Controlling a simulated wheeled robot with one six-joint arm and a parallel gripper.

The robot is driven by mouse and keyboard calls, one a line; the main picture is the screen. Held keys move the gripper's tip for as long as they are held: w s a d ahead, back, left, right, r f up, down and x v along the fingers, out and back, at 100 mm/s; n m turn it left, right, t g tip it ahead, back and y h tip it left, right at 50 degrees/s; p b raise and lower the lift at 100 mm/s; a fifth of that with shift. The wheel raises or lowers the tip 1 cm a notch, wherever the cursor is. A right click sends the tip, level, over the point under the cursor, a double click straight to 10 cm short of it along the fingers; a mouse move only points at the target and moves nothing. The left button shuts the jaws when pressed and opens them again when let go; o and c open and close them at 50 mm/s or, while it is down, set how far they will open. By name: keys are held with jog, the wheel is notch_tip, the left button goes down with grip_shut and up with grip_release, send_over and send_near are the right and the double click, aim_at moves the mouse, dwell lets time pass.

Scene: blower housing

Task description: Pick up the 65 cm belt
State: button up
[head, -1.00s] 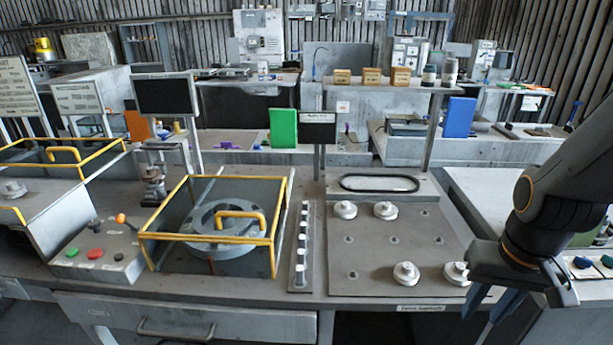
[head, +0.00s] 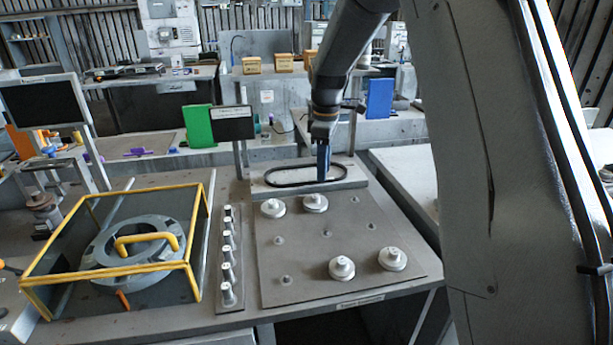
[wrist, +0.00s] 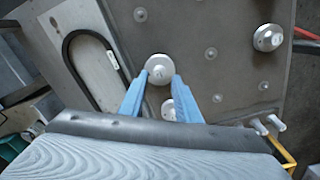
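The belt is a black oval loop (head: 290,185) lying flat on a raised grey block (head: 348,183) at the back of the grey plate. In the wrist view the belt (wrist: 66,48) lies left of my fingers, partly hidden at its near end. My gripper (head: 323,178) points down by the belt's right end in the head view; its height above the block is hard to tell. In the wrist view my gripper (wrist: 159,78) has two blue fingers apart with nothing held between them. A white pulley shows beyond the fingertips.
The grey plate (head: 310,240) carries several white pulleys, including one (head: 314,202) close in front of the block. A row of posts (head: 226,265) and a yellow-framed guard (head: 110,275) stand to the left. A dark sign (head: 232,122) stands behind the block's left end.

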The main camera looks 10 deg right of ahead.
jog(key=w+d+n, duration=0.1)
jog(key=w+n, duration=0.4)
jog(key=w, duration=0.4)
jog(key=shift+w+a+f+p, duration=0.15)
jog(key=shift+f+p, duration=0.7)
jog(key=shift+f, duration=1.2)
jog(key=shift+w+a+f+p, duration=0.15)
jog(key=shift+f+p, duration=0.65)
jog(key=shift+f, duration=1.2)
jog(key=shift+d, duration=0.1)
jog(key=shift+c, duration=0.5)
grip_shut()
